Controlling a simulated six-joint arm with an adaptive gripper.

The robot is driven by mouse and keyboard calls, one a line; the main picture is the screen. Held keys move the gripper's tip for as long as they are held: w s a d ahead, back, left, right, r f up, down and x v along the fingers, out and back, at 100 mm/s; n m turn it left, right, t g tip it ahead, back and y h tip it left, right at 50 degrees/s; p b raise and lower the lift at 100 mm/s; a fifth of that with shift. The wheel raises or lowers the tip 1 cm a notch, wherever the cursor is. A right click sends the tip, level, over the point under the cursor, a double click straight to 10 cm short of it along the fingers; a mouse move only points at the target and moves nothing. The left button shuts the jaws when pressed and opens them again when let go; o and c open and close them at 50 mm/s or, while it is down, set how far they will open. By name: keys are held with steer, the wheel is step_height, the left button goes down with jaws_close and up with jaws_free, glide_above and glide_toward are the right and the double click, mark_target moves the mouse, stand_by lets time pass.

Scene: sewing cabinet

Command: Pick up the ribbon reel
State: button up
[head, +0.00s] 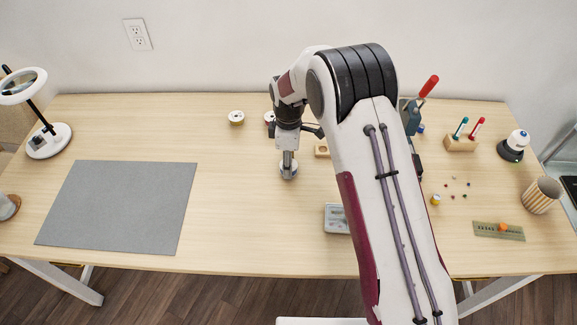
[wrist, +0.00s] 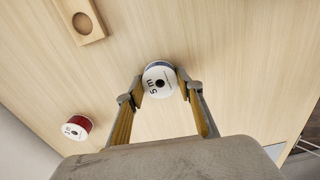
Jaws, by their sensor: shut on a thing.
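My gripper (head: 288,161) points down over the middle of the table, and its two fingers also show in the wrist view (wrist: 160,92). It is shut on a ribbon reel (wrist: 159,77) with a white printed top face and a dark blue side, one finger on each side. In the head view this reel (head: 288,173) is small and partly hidden under the fingers. I cannot tell whether it touches the table. A red reel (wrist: 76,128) stands apart on the table, and a yellowish reel (head: 237,118) stands farther left in the head view.
A wooden block with a round recess (wrist: 79,17) lies near the gripper. A grey tray (head: 337,217) sits beside my arm. A grey mat (head: 120,205) covers the left of the table. A wooden holder (head: 461,144) and a striped cup (head: 541,195) stand at right.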

step_height(320, 180, up, 10)
stand_by(0.8)
steer(key=shift+m, duration=0.3)
stand_by(0.6)
